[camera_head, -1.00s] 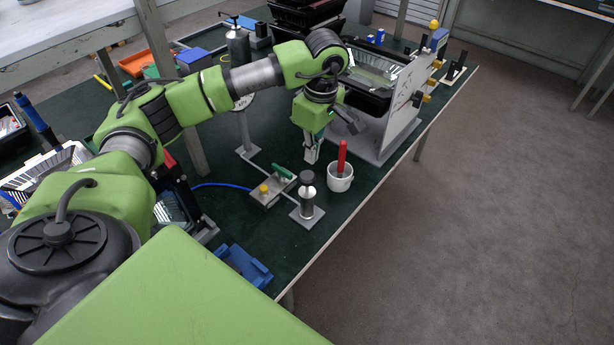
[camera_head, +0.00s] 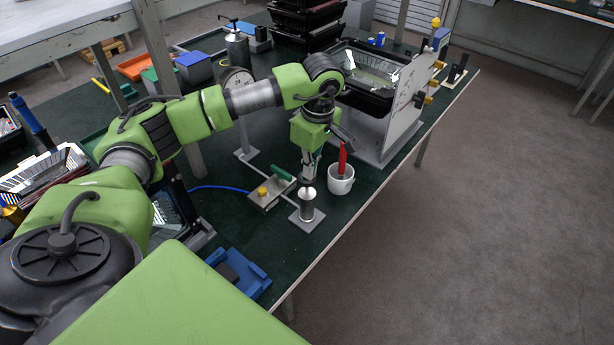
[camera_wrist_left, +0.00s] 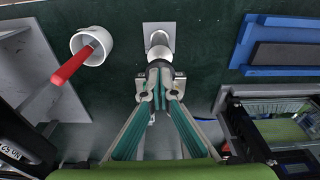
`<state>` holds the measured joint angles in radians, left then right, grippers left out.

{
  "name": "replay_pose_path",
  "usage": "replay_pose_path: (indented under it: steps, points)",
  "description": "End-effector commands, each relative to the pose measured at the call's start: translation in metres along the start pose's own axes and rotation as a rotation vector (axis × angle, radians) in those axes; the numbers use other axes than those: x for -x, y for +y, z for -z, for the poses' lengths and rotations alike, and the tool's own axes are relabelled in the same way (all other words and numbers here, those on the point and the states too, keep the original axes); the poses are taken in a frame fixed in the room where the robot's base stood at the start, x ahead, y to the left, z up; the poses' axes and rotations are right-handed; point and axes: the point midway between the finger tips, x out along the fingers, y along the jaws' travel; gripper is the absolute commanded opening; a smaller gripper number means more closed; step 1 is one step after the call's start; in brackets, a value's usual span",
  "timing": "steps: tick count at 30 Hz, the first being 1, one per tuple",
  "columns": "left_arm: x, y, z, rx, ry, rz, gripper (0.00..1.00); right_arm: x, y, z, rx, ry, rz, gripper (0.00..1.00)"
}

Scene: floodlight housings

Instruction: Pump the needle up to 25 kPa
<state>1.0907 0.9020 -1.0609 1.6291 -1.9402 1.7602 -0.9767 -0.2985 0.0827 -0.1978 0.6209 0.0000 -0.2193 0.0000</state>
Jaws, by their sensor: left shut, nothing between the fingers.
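In the left wrist view the shut fingertips (camera_wrist_left: 160,86) lie in front of the pump (camera_wrist_left: 160,45). The round white gauge (camera_head: 236,80) stands on a post behind my left arm, partly covered; its needle is too small to read. My right gripper is not in view.
A valve block (camera_head: 270,193) with a green lever and yellow knob stands left of the pump. A white cup (camera_head: 341,185) with a red-handled tool stands close on the right. A blue holder (camera_head: 243,270) lies near the front edge. A grey panel stand (camera_head: 400,120) rises behind the cup.

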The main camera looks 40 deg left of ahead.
Motion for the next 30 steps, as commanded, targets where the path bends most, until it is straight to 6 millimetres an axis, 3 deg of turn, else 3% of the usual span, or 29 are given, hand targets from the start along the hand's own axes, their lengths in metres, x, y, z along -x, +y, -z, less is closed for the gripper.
replay_pose_path:
  steps: [9, 17, 24, 30]
  points:
    - [-0.043, -0.001, -0.004, 0.000, 0.001, 0.003, 0.00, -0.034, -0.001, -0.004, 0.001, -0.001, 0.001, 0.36]
    - [-0.037, -0.001, -0.007, -0.002, 0.000, 0.004, 0.00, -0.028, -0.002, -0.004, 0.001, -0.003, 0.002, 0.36]
    - [-0.025, -0.001, -0.033, -0.004, -0.001, 0.004, 0.00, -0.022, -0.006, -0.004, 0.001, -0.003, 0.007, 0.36]
    - [-0.025, -0.001, -0.033, 0.000, 0.000, 0.003, 0.00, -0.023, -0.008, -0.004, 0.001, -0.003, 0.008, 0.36]
